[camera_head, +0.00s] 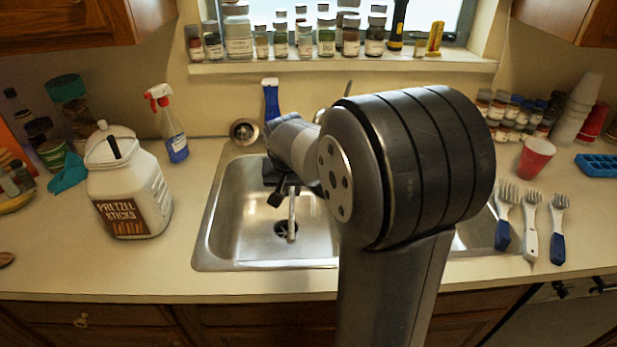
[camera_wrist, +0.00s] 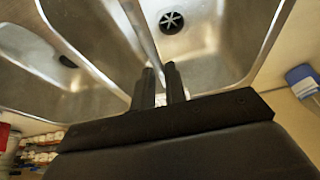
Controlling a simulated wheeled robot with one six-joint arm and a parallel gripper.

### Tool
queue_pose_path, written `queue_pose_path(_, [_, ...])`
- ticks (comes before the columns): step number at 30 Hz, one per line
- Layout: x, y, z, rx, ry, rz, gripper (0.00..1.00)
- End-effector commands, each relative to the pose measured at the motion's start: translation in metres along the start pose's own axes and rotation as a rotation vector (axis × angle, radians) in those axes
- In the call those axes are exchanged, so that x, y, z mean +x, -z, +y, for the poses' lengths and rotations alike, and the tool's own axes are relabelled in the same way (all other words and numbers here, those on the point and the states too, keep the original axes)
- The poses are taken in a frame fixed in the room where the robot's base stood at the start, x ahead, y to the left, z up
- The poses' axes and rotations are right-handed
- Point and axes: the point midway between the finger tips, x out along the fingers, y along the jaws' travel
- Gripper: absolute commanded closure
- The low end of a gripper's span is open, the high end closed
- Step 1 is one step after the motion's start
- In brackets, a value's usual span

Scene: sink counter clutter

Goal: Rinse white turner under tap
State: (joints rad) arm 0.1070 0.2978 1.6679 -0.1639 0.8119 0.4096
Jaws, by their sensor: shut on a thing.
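My gripper (camera_head: 283,192) hangs over the left basin of the steel sink (camera_head: 222,225). It is shut on a thin, pale, upright piece, taken to be the white turner (camera_head: 291,220), which reaches down near the drain. The rest of the turner is hidden by my gripper and arm. In the wrist view my gripper's two black fingers (camera_wrist: 162,82) are close together, with a small pale bit between them. The tap (camera_head: 321,115) is mostly hidden behind my arm; only a bit of metal shows behind the sink. I cannot see any water running.
A pretzel jar (camera_head: 128,190) and a spray bottle (camera_head: 168,125) stand left of the sink. Spice jars (camera_head: 300,38) line the sill.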

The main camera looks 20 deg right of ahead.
Motion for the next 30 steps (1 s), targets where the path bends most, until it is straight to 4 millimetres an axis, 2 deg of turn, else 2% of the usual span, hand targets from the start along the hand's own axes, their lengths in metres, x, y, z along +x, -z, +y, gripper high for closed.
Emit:
queue_pose_path(5, [-0.005, 0.000, -0.001, 0.000, 0.000, 0.001, 1.00])
queue_pose_path(21, [-0.054, -0.002, -0.017, -0.001, 0.000, 0.000, 1.00])
queue_pose_path(30, [-0.056, -0.004, -0.018, 0.000, 0.000, 0.000, 1.00])
